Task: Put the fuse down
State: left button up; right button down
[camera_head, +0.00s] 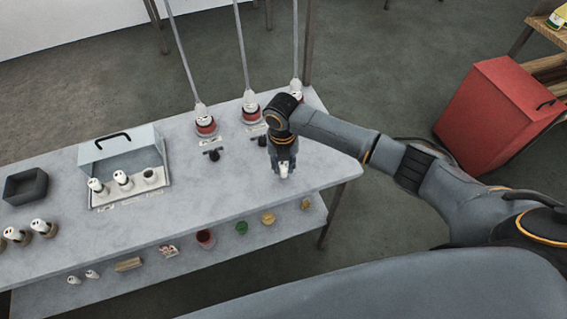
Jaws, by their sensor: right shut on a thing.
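My right gripper (284,160) reaches in from the right and points down over the right part of the grey table. It is shut on a small white fuse (284,171), close to the table top. I cannot tell whether the fuse touches the surface. Most of the fuse is hidden by the fingers. To the left, an open box with a raised lid (120,146) holds two white fuses upright, one of them here (122,178), and a holder with no tall fuse in it (151,176). My left gripper is not in view.
A dark tray (25,186) and more white fuses (40,227) stand at the left of the table (210,215). Red-and-white plugs on cords (205,123) stand along the back edge. The table's middle is clear. A lower shelf holds small coloured items. A red bin (490,110) stands right.

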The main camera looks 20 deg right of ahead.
aim_at(283, 165)
jog(key=shift+f, duration=0.2)
jog(key=shift+f, duration=0.15)
jog(key=c, duration=1.1)
grip_release()
jog(key=shift+r, duration=0.35)
notch_tip(283, 165, up, 12)
jog(key=shift+a+f+b, duration=0.1)
jog(key=shift+b, duration=1)
